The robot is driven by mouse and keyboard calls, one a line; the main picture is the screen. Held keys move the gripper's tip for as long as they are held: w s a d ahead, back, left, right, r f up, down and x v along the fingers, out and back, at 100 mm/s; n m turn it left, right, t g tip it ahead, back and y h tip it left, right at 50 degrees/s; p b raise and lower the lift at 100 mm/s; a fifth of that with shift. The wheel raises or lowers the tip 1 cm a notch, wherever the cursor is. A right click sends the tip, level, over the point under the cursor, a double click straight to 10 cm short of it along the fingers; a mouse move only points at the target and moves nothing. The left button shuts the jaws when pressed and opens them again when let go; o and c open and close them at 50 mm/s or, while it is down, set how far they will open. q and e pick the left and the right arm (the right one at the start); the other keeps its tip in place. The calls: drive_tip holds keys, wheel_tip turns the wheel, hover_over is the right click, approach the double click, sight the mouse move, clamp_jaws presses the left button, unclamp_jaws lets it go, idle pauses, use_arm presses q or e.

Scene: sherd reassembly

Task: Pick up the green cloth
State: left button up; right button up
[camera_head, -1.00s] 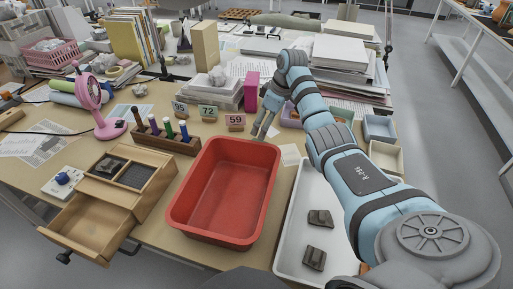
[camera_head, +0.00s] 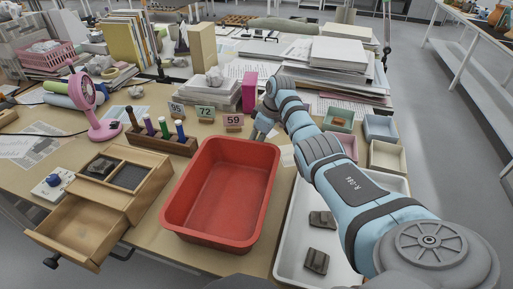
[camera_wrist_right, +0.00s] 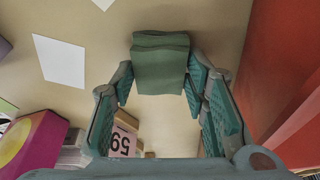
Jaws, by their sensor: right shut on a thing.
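The green cloth (camera_wrist_right: 160,65), a thick folded-looking block, shows in the right wrist view between the two fingertips. My right gripper (camera_wrist_right: 160,80) is shut on it, with a finger on each side. In the head view my right gripper (camera_head: 263,130) points down behind the far rim of the red tub, near the number 59 card. The cloth between its fingers cannot be made out there. My left gripper is not in view.
The red tub (camera_head: 174,205) stands close in front of the right gripper. Number cards (camera_head: 233,121) and a magenta box (camera_head: 249,92) stand beside and behind it. A white tray (camera_head: 286,262) with two dark sherds lies right of the tub. A wooden drawer box (camera_head: 145,200) is at left.

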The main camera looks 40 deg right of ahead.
wheel_tip(320, 180, up, 20)
drive_tip(key=p, duration=0.5)
drive_tip(key=o, duration=0.5)
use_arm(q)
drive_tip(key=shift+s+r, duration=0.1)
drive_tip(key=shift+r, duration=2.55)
use_arm(e)
drive_tip(key=c, duration=0.5)
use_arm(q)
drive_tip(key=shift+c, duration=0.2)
